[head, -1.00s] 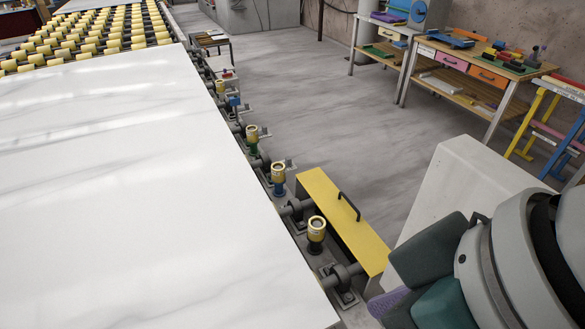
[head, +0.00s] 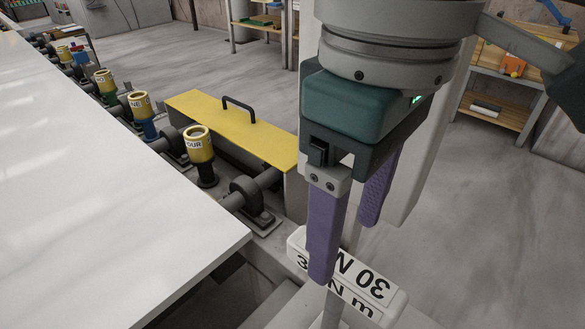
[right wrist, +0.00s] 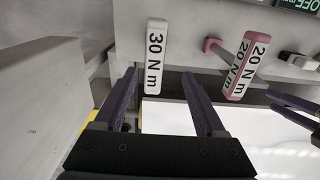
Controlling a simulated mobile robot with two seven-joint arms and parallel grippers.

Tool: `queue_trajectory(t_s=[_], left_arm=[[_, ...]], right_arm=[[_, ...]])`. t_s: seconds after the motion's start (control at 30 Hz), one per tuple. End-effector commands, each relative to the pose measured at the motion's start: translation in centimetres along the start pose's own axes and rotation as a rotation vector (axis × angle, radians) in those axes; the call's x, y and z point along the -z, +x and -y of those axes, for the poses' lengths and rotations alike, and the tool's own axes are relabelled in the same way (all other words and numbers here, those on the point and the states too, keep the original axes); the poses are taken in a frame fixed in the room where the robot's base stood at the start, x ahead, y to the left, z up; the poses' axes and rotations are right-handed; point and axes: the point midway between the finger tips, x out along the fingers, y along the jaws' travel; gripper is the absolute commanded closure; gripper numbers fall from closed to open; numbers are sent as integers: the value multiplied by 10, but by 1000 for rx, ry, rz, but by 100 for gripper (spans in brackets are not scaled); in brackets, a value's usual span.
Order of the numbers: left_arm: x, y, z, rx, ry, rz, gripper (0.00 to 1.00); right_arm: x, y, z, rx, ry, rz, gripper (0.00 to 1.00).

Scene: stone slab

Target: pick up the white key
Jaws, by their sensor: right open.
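The white key (head: 366,284) has a white block handle marked "30 N m" and a pale shaft below it. In the head view it is at the lower middle, partly behind a purple finger. My right gripper (head: 345,251) is open, pointing down, with its fingers over the handle. In the right wrist view the white key (right wrist: 155,57) lies between and ahead of the fingertips (right wrist: 159,75), with nothing gripped. Whether a finger touches it I cannot tell. Dark purple bars at the right edge of that view look like my left gripper's fingers (right wrist: 292,109).
A pink-edged key (right wrist: 243,65) marked "20 N m" stands beside the white key, with a darker handle further right. A yellow cover (head: 220,125) with a black handle and several yellow-capped posts (head: 198,145) line the white stone slab (head: 80,200).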

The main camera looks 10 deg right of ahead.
Motion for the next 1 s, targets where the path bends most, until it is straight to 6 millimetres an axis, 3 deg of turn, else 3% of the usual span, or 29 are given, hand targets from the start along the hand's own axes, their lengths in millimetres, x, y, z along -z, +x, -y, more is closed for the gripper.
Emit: queue_trajectory(t_s=[0.2,0.43,0.7,1.0], left_arm=[[-3,11,0,0,0,-2,50],[-4,15,-1,0,-1,-3,50],[-7,25,-1,0,-1,-3,50],[-7,25,-1,0,-1,-3,50]], right_arm=[[-1,34,-3,-5,6,11,28],[-1,55,-4,-5,5,8,28],[0,95,-10,-6,4,7,28],[0,100,-9,-6,2,5,28]])
